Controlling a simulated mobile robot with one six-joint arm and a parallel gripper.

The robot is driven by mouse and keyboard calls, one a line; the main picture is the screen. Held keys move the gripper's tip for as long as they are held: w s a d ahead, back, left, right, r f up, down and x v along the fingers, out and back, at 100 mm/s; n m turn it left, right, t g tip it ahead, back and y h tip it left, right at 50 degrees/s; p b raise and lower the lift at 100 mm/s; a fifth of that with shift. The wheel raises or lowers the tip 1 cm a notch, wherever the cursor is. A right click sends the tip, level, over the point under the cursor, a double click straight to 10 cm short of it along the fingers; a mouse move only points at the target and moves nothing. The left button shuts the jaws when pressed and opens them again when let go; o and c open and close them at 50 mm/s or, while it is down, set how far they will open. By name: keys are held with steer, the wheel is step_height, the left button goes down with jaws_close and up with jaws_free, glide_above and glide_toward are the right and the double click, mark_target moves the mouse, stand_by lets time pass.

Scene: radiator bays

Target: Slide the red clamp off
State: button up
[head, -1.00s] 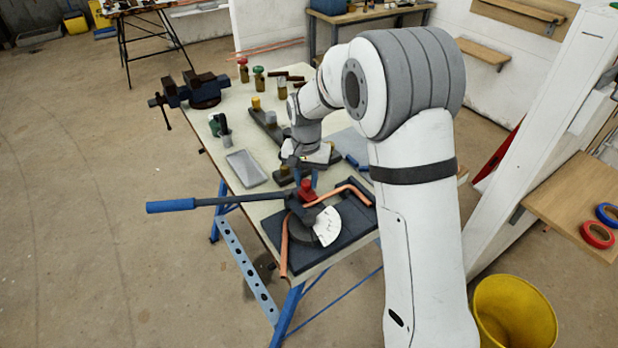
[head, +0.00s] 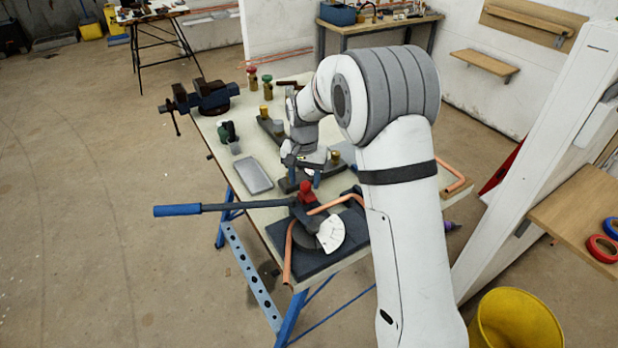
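The red clamp (head: 305,193) sits on the pipe bender (head: 318,215), at the pivot end of its long blue-handled lever. A bent copper pipe (head: 289,250) runs through the bender, past a white dial with markings. My gripper (head: 304,177) hangs just above and behind the red clamp. My arm hides the right part of the bench.
The lever handle (head: 177,210) sticks out left past the bench edge. A grey tray (head: 253,175), a vise (head: 205,97) and several brass fittings stand on the bench. A yellow bucket (head: 515,320) is at lower right. Floor on the left is clear.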

mark_target(304, 182)
step_height(304, 182, up, 7)
steer(key=shift+r+b, duration=0.2)
steer(key=shift+b, duration=0.2)
steer(key=shift+r, duration=0.2)
stand_by(0.3)
steer(key=shift+s+d+r, duration=0.25)
steer(key=s+d+r+n+t, duration=0.1)
steer(key=s+d+r, duration=0.2)
steer(key=s+d, duration=0.35)
steer(key=s+d+r+n+t, duration=0.1)
steer(key=s+d+r, duration=0.25)
steer(key=s, duration=0.55)
steer(key=s+d+f+n+t, duration=0.1)
steer(key=s+d, duration=0.3)
steer(key=s, duration=1)
steer(key=shift+s+f, duration=0.3)
steer(key=shift+f, duration=0.25)
